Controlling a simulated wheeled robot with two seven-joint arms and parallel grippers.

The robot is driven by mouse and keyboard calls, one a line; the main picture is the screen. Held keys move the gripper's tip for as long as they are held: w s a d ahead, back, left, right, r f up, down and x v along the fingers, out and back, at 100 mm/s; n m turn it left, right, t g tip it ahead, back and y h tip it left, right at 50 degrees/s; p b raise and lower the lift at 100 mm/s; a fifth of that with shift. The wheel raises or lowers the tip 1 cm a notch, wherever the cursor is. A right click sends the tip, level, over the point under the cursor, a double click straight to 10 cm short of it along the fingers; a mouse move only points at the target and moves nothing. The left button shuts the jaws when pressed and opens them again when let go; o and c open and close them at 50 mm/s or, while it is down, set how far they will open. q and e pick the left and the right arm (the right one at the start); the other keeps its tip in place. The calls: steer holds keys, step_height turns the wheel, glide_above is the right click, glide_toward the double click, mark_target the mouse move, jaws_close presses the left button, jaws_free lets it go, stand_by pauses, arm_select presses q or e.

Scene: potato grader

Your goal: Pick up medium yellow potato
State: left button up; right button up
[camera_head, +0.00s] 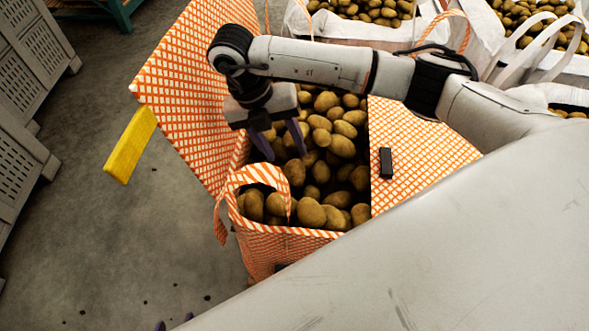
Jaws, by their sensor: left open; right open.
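Many yellow-brown potatoes (343,146) of mixed sizes fill an orange-and-white checked bag (262,250) in the middle of the view. I cannot tell which one is the medium one. My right gripper (285,153), on the arm reaching in from the right, points down over the left part of the potato pile. Its two purple fingers are apart, with no potato clearly held between them. Whether the fingertips touch the potatoes is unclear. My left gripper (174,321) shows only its purple fingertips at the bottom edge, apart and away from the bag.
The bag's open flaps spread to the upper left and right; a small black block (386,162) lies on the right flap. A loop handle (222,205) arches over the front-left potatoes. A yellow bar (130,145) is at left. White potato bags (372,37) stand behind. Grey crates (22,135) line the left.

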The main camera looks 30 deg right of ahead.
mark_target(292, 165)
steer(key=x, duration=0.5)
steer(key=shift+s+a+f+p, duration=0.1)
steer(key=shift+s+f+p, duration=0.25)
steer(key=shift+s, duration=0.1)
steer(key=shift+c, duration=0.3)
steer(key=c, duration=0.8)
steer(key=shift+r, duration=0.1)
